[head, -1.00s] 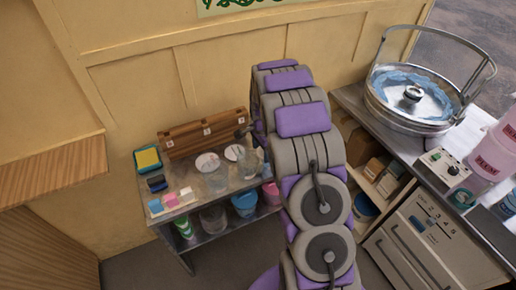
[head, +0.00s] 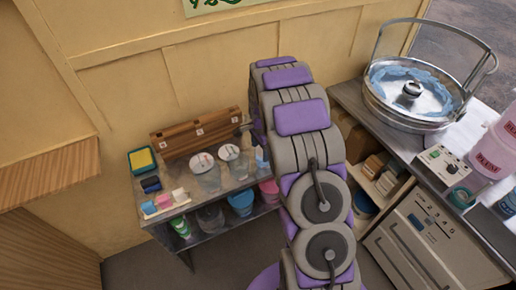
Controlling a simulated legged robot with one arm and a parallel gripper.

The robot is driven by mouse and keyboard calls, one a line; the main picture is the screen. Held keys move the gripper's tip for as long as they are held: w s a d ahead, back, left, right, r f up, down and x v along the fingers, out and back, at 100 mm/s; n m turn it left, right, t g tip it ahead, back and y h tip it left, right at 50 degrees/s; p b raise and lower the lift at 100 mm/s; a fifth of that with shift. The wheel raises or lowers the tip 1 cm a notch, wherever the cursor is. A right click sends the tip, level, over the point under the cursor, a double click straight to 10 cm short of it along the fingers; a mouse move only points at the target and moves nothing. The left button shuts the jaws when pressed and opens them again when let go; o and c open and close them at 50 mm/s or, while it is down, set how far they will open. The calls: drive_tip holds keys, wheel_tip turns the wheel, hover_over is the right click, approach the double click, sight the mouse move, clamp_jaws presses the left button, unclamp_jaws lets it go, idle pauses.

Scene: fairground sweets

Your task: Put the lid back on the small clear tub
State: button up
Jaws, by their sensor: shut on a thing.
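My arm rises through the middle of the head view and hides its own far end, so my gripper and anything in it cannot be made out. Only a small dark part of my arm shows at its left edge, above the small metal table. On that table stand two clear tubs, a left one (head: 208,180) and a right one (head: 237,168). Each has a pale round top, the left top (head: 202,161) and the right top (head: 229,152), with small dark and red marks. Whether these tops are lids I cannot tell. A loose lid is not visible.
A blue tub (head: 241,203) is on the shelf below. At right, a counter holds a candyfloss bowl (head: 412,92) and pink bottles (head: 492,158).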

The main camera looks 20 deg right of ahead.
drive_tip(key=shift+a+r, duration=0.15)
drive_tip(key=shift+a, duration=0.4)
drive_tip(key=shift+a+p, duration=0.15)
drive_tip(key=shift+p, duration=0.15)
drive_tip(key=shift+a+p, duration=0.4)
drive_tip(key=shift+a, duration=0.2)
idle(1.5)
drive_tip(key=shift+d, duration=0.15)
